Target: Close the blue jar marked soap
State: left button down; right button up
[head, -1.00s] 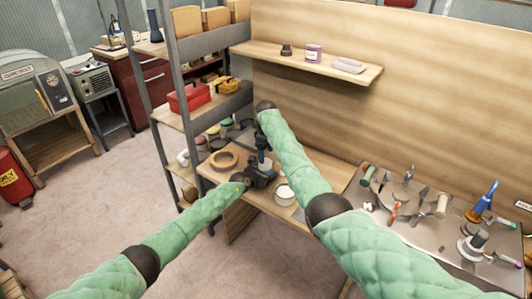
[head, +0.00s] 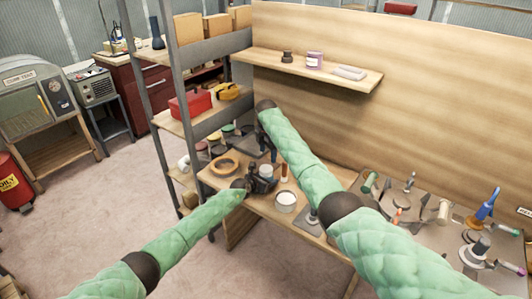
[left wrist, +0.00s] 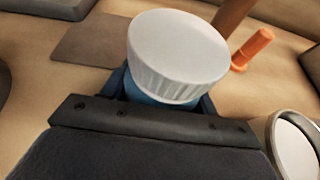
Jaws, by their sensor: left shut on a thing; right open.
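The blue jar (left wrist: 147,97) is held in my left gripper (left wrist: 135,95), which is shut on it. Only a little of its blue body shows, between the dark fingers. A white ridged lid (left wrist: 178,55) is on top of the jar; I cannot tell whether it is fully tightened. The soap mark is not visible. In the head view my left gripper (head: 264,180) is low over the bench, and the jar is hard to make out there. My right gripper (head: 268,152) is just behind and above it, open, partly hidden by its own arm.
An open tin with a white inside (head: 286,200) stands right of my left gripper; an orange-topped tool (left wrist: 253,48) stands nearby. The tool board (head: 400,235) is at right, and a steel shelf rack (head: 165,85) at left.

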aim_at(266, 168)
jog(key=n, duration=0.4)
jog(key=shift+s+a+r, duration=0.1)
jog(key=shift+s+a, duration=0.1)
jog(key=shift+a, duration=0.15)
jog(key=n, duration=0.5)
jog(key=shift+f, duration=4.05)
jog(key=shift+c, duration=0.2)
jog(key=c, duration=0.9)
jog(key=m, duration=0.5)
jog(key=shift+m, duration=0.4)
jog(key=shift+c, duration=0.2)
jog(key=m, duration=0.7)
